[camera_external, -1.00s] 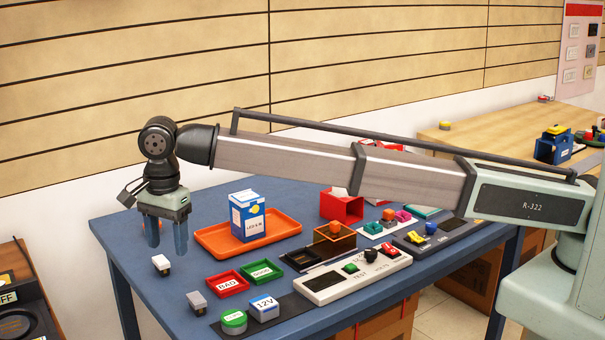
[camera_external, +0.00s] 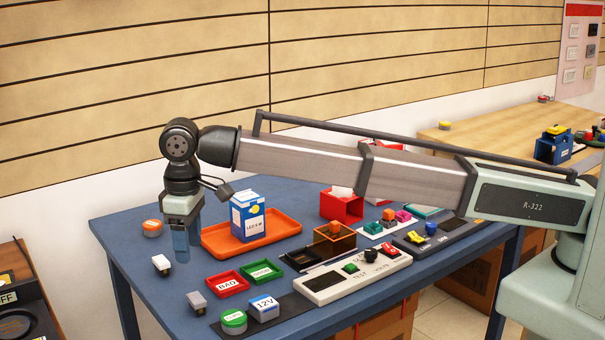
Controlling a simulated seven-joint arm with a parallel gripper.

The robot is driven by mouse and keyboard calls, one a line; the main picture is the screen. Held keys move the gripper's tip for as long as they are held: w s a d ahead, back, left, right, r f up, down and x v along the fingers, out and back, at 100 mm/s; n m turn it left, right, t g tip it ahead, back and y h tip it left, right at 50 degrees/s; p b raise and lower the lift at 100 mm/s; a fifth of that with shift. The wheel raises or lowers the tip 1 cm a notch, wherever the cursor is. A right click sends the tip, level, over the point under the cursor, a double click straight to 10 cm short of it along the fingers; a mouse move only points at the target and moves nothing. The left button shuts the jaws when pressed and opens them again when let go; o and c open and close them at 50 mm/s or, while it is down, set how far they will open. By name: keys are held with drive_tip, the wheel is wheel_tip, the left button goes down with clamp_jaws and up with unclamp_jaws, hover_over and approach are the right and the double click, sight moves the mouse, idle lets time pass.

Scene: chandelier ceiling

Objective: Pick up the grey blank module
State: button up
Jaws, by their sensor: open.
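A small grey module (camera_external: 197,303) with a plain face lies near the front left edge of the blue table. A similar small white block with dark parts (camera_external: 161,265) lies farther back and to its left; I cannot tell its markings. My gripper (camera_external: 186,250) hangs pointing down, above the left part of the table, higher in the picture than both. Its blue fingers are open and seen nearly edge-on, overlapping. Nothing shows between them, and the grey module is apart from them.
Red BAD tray (camera_external: 244,291) and green tray (camera_external: 280,275) stand right of the grey module. An orange tray (camera_external: 285,223) holds a blue-white carton (camera_external: 248,217). A green-lidded jar (camera_external: 233,321) and 12V block (camera_external: 264,307) stand at the front. An orange-topped round item (camera_external: 152,228) is left.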

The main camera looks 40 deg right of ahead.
drive_tip(key=n, duration=2.7)
hover_over(196, 298)
drive_tip(key=f, duration=0.8)
drive_tip(key=shift+s+d+f, duration=0.1)
drive_tip(key=shift+s+f, duration=0.15)
drive_tip(key=shift+w+f, duration=0.15)
drive_tip(key=shift+f, duration=1.25)
drive_tip(key=shift+w+f, duration=0.15)
drive_tip(key=shift+f, duration=1.2)
drive_tip(key=c, duration=1)
